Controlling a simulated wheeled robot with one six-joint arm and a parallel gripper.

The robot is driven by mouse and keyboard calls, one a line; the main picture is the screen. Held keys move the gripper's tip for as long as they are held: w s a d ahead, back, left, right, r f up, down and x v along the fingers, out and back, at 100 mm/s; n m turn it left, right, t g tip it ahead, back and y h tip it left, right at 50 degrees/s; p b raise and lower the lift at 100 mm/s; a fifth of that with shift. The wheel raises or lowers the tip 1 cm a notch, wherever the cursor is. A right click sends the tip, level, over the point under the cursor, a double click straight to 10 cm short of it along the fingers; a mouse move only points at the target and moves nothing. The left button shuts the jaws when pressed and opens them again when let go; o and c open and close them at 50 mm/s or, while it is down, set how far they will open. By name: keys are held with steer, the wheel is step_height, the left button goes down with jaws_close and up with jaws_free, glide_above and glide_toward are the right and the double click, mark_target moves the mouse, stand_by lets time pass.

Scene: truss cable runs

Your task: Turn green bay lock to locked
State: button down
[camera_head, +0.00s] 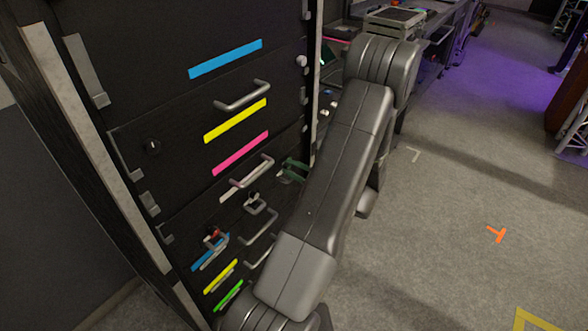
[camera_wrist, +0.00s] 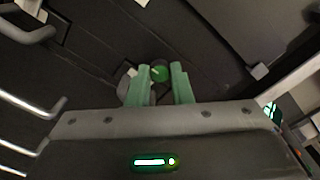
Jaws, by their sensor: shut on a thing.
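A round green lock (camera_wrist: 159,74) with a pale mark on its face sits on the dark cabinet front in the wrist view. My gripper (camera_wrist: 160,84) has two pale green fingers, one on each side of the lock, and is shut on it. The exact contact and the part behind the fingers are hidden. In the head view my gripper (camera_head: 293,170) shows as small green fingers against the right part of the cabinet front, partly behind my arm. I cannot read the lock's turn position there.
The dark cabinet (camera_head: 175,110) has drawers with metal handles (camera_head: 242,96) and blue, yellow, pink and green strips. Another lock (camera_head: 152,147) is at left, and a red-marked fitting (camera_head: 213,237) is low down. Open grey floor (camera_head: 450,220) lies to the right.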

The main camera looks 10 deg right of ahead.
steer(key=m, duration=0.4)
steer(key=shift+p, duration=0.4)
steer(key=m+p, duration=0.1)
steer(key=m, duration=0.3)
steer(key=shift+r+m, duration=0.1)
steer(key=shift+m, duration=0.2)
steer(key=m+p, duration=0.2)
steer(key=m, duration=0.2)
steer(key=shift+m, duration=0.3)
steer(key=shift+m+p, duration=1.15)
steer(key=shift+m, duration=1.15)
steer(key=c, duration=1.3)
jaws_free()
